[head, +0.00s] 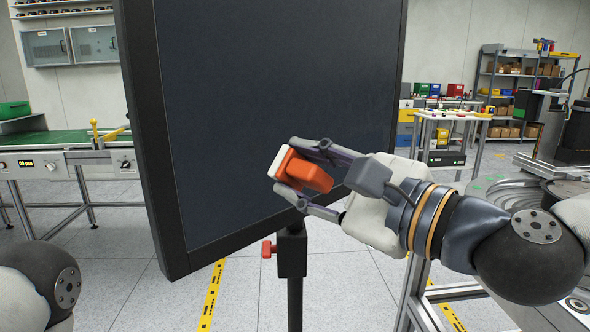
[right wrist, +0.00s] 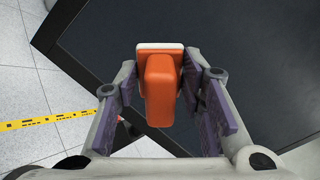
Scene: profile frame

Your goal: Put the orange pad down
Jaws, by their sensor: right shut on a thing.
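The orange pad (head: 307,173) is an orange block with a white plate (head: 281,164) on its far side. My right gripper (head: 298,170) is shut on it and holds it up in front of a large dark panel (head: 260,90). In the right wrist view the pad (right wrist: 160,88) sits between the two fingers, its white plate (right wrist: 160,47) toward the dark panel (right wrist: 235,50). I cannot tell whether the plate touches the panel. The left gripper is out of view; only a joint of my left arm shows at the lower left.
The panel stands on a dark post (head: 293,275) with a red knob (head: 267,249). A green-topped conveyor (head: 60,142) is at the left. A small table (head: 445,120) and shelves (head: 515,85) stand behind at the right. Yellow tape (head: 212,295) marks the tiled floor.

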